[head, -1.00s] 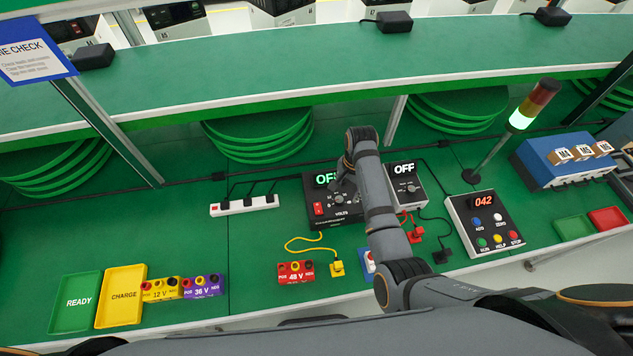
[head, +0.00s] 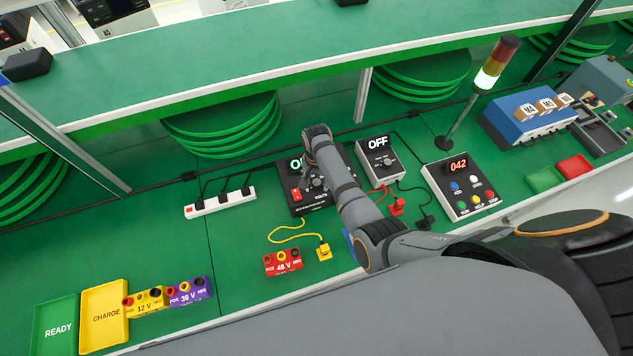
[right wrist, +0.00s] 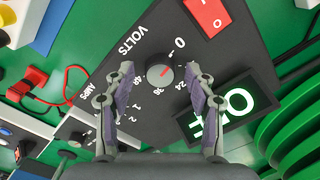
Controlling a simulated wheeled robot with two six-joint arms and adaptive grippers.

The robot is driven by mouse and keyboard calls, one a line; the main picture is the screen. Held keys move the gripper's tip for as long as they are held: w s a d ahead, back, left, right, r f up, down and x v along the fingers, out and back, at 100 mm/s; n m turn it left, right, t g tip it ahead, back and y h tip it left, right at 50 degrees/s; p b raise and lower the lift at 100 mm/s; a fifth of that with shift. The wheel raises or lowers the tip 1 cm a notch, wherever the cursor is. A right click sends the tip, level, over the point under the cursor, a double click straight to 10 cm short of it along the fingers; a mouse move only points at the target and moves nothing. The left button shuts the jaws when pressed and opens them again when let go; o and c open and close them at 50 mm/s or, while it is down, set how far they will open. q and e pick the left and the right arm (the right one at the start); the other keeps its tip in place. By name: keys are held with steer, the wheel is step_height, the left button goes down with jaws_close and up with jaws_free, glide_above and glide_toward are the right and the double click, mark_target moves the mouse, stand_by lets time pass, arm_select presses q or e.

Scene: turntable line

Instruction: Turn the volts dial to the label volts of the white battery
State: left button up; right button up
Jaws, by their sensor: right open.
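The black charger (head: 296,205) stands on the green bench, mostly behind my right arm in the head view. Its volts dial (right wrist: 160,73) is a small round grey knob with a white mark, in the right wrist view. Numbers including 0, 24 and 36 ring it. The mark seems to be on the knob's right side, but the exact setting is hard to tell. My right gripper (right wrist: 157,78) is open, its fingers on either side of the dial, apart from it. A white block (right wrist: 28,14) at the wrist view's upper left may be the white battery; its label cannot be read.
A second charger (head: 381,161) showing OFF stands to the right, then a button box (head: 432,178) reading 042. A red 48 V battery (head: 283,264), yellow 12 V battery (head: 147,302) and purple 36 V battery (head: 189,292) stand in front. A power strip (head: 220,203) lies left.

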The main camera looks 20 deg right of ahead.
steer(key=shift+c, duration=0.5)
steer(key=c, duration=1)
arm_select(q)
steer(key=shift+s, duration=0.45)
arm_select(e)
steer(key=shift+c, duration=0.2)
